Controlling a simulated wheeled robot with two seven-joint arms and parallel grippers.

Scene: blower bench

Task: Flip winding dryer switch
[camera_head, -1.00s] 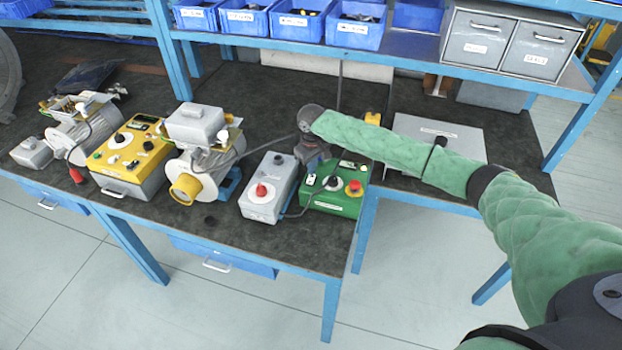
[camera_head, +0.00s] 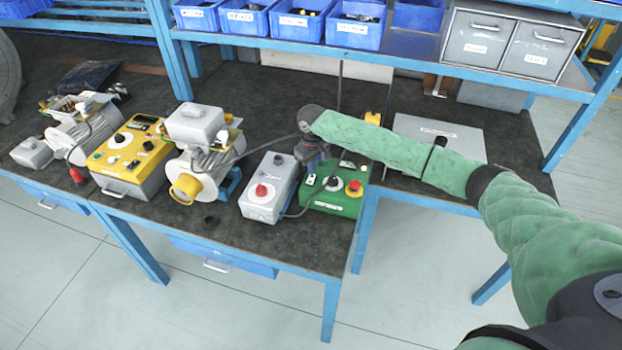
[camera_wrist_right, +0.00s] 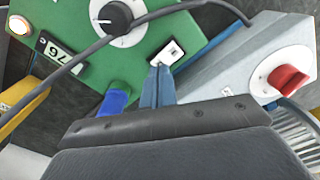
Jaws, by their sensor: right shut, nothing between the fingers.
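A green control box (camera_head: 334,205) stands at the right end of the bench, its label too small to read. In the right wrist view it carries a black knob on a white dial (camera_wrist_right: 112,17), a number display (camera_wrist_right: 62,54) and a small white-plated switch (camera_wrist_right: 172,53). My right gripper (camera_wrist_right: 158,72) is shut and empty, its fingertips right beside the switch plate; whether they touch it I cannot tell. In the head view my right gripper (camera_head: 312,165) points down at the back left of the green box, partly hidden by my wrist. My left gripper is out of view.
A grey box with a red knob (camera_head: 263,190) stands close left of the green box, with a black cable (camera_wrist_right: 180,8) nearby. A yellow control box (camera_head: 130,165) and motors (camera_head: 200,160) stand further left. A shelf with blue bins (camera_head: 300,25) is behind.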

